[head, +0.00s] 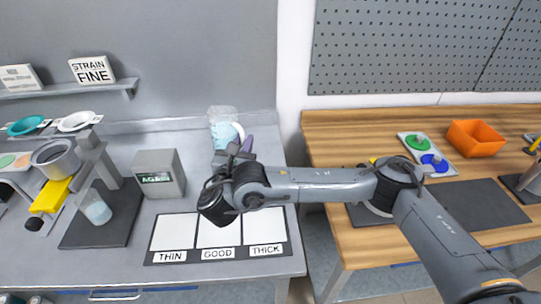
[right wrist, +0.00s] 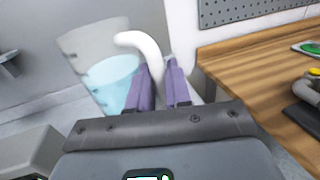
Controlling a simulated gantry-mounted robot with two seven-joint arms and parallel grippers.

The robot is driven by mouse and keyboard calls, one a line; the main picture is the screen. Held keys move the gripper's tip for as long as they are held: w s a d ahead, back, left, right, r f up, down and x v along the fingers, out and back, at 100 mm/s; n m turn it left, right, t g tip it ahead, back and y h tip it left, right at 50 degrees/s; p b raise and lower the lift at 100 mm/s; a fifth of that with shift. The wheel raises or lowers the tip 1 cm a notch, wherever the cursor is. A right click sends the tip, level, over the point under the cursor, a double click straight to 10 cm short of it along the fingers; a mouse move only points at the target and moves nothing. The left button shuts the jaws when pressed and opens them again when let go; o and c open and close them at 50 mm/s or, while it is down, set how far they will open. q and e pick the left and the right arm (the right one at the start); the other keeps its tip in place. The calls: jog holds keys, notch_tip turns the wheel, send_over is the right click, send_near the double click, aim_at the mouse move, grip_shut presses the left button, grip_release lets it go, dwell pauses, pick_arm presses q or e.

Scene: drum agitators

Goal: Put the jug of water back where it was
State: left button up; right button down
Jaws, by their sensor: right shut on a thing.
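The jug of water (head: 222,122) is a clear vessel with light blue water and a white handle, at the back right of the grey bench in the head view. In the right wrist view the jug (right wrist: 112,78) stands left of the fingers, slightly tilted in the picture. My right gripper (head: 238,150) is shut on the white handle (right wrist: 150,55), which passes between its purple fingers (right wrist: 164,85). I cannot tell whether the jug's base touches the bench. My left gripper is not in view.
A grey box (head: 158,174) stands left of the gripper. A mat marked THIN, GOOD, THICK (head: 218,253) lies in front. A cup (head: 97,208) stands beneath a stand with a yellow part (head: 52,194). A wooden table (head: 340,130) adjoins at right, with an orange bin (head: 475,138).

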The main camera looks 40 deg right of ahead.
pick_arm(q)
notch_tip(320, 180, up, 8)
jog(key=p, duration=0.7)
pick_arm(e)
jog(key=s+d+f+m+g+h, duration=0.2)
jog(key=s+d, duration=0.2)
jog(key=d, duration=0.5)
jog(key=s+d+f+m+g+h, duration=0.1)
jog(key=s+d+m+g, duration=0.2)
jog(key=d, duration=0.6)
pick_arm(q)
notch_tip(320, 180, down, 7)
jog(key=b, duration=0.7)
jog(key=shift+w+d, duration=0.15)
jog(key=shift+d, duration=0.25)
pick_arm(e)
jog(key=shift+n, duration=0.6)
jog(key=shift+w+a+f, duration=0.9)
jog(key=shift+w+f, duration=0.5)
jog(key=shift+f, duration=0.6)
jog(key=shift+w+a+f, duration=0.95)
jog(key=shift+w+f, duration=0.5)
jog(key=shift+f, duration=0.55)
jog(key=shift+w+a+f, duration=0.9)
jog(key=shift+w+f, duration=0.5)
jog(key=shift+f, duration=0.6)
pick_arm(q)
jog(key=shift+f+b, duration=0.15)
jog(key=shift+b, duration=0.15)
